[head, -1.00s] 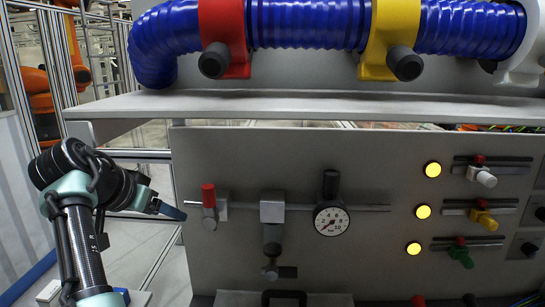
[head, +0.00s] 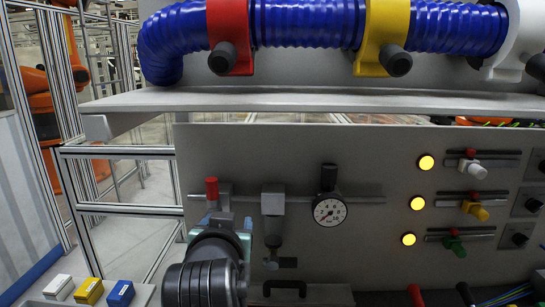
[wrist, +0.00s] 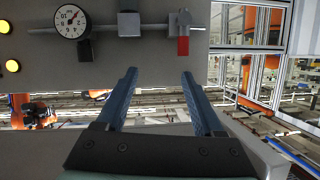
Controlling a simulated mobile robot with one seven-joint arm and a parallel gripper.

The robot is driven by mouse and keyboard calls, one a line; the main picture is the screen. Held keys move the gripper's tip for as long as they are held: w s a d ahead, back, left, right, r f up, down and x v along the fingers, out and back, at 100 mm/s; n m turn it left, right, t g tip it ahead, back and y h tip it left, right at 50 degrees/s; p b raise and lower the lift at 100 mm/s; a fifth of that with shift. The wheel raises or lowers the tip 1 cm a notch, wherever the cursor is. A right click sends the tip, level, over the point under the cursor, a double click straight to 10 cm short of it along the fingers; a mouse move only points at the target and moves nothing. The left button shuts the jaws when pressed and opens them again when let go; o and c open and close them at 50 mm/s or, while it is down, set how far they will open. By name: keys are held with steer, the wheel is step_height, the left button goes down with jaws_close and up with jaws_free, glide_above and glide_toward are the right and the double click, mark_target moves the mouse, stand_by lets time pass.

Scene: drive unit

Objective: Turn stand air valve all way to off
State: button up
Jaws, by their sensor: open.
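The air valve with a red handle (head: 211,188) sits at the left end of a grey pipe on the panel. Its handle stands upright above the valve body. In the wrist view, which is upside down, the red handle (wrist: 183,46) hangs downward on the panel, just beyond the right fingertip. My gripper (head: 226,222) is open and empty, in front of and below the valve in the head view. It hides the lower part of the valve there. Its two blue fingers (wrist: 160,74) show spread apart in the wrist view, with no contact on the handle visible.
Right of the valve are a grey regulator (head: 272,203) and a round pressure gauge (head: 330,211). Further right are yellow lamps (head: 417,203) and small coloured valves (head: 475,210). A grey shelf (head: 300,100) overhangs the panel. White, yellow and blue blocks (head: 89,291) lie at lower left.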

steer(key=s+d+r+t+h, duration=0.1)
steer(key=s+d+r+t, duration=0.25)
steer(key=s+d, duration=0.4)
steer(key=s+r+t, duration=0.3)
steer(key=s+r, duration=0.1)
steer(key=r, duration=0.4)
steer(key=s+r+t, duration=0.3)
steer(key=s+r, duration=0.2)
steer(key=r, duration=0.4)
steer(key=s+r+t, duration=0.3)
steer(key=s+r, duration=0.1)
steer(key=r, duration=0.5)
steer(key=shift+s+n+t, duration=0.3)
steer(key=shift+t, duration=0.05)
